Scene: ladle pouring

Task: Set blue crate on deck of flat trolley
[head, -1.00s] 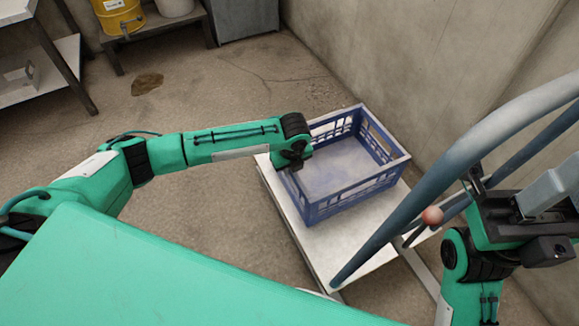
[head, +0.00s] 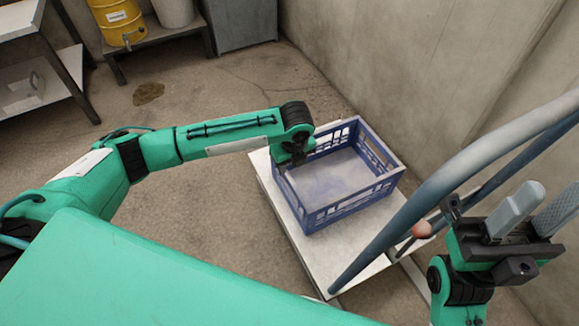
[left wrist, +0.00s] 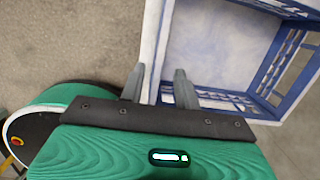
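The blue crate (head: 311,217) is an open box with slotted walls and a pale floor. It appears to rest upright on the pale deck of the flat trolley (head: 325,265). My left gripper (head: 297,155) is at the crate's left wall. In the left wrist view, its fingers (left wrist: 158,86) are spread, one on each side of the crate's wall (left wrist: 151,40), with a gap beside the inner finger. My right gripper (head: 535,210) is open and empty at the right, near the trolley's handle.
The blue-grey tubular handle (head: 400,225) rises at the trolley's right end. A concrete wall (head: 400,70) stands close behind. A yellow drum (head: 120,22) and a metal table (head: 50,75) are at the back left. The floor left of the trolley is clear.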

